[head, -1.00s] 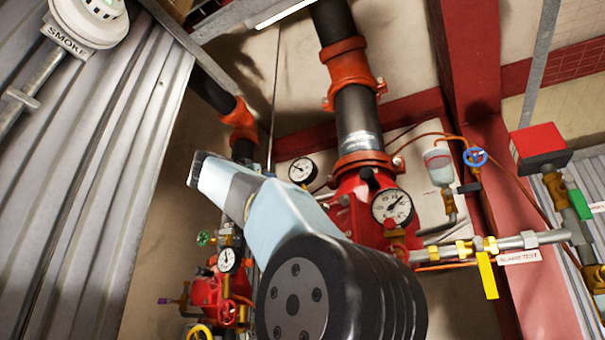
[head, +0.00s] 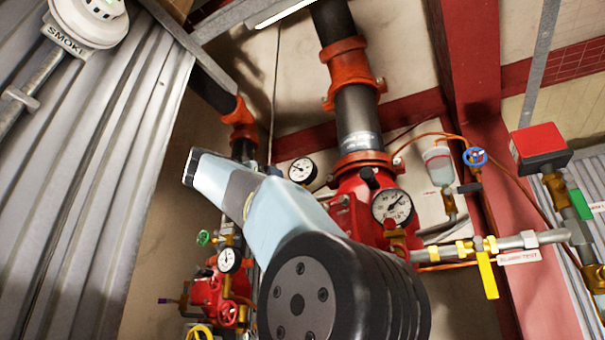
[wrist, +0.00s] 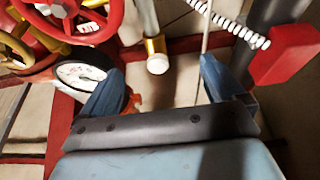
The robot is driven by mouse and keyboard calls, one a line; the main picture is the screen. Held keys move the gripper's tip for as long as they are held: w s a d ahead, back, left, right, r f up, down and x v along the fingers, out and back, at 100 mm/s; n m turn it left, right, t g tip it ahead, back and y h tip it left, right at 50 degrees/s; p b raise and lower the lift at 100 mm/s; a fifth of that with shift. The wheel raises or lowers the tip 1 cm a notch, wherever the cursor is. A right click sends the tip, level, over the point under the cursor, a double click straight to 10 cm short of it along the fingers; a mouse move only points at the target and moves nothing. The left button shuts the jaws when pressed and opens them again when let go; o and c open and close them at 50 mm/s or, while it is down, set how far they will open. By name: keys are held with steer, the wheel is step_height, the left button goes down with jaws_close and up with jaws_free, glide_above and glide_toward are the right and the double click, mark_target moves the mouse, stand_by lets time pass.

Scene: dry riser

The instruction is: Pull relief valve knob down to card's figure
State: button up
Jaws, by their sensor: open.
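My gripper (wrist: 163,85) is open in the wrist view, its two blue fingers apart with nothing held. Ahead of the gap, a pale round end (wrist: 157,65) sits on a pipe with a brass collar; I cannot tell whether it is the relief valve knob. A round white-faced gauge (wrist: 82,75) is partly behind the left finger. In the head view my arm hides the gripper and part of the pipework. A gauge (head: 392,206) faces me on the red valve body (head: 352,190). I cannot pick out the card or read its figure.
Red handwheels (wrist: 70,18) crowd the wrist view's upper left; a red block (wrist: 287,55) and white coil (wrist: 232,25) are at right. In the head view, a yellow lever (head: 487,275) hangs from the right-hand pipe, and corrugated metal (head: 90,190) stands at left.

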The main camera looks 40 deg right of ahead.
steer(key=s+a, duration=0.2)
steer(key=a, duration=0.4)
steer(key=shift+s+a, duration=0.15)
stand_by(0.3)
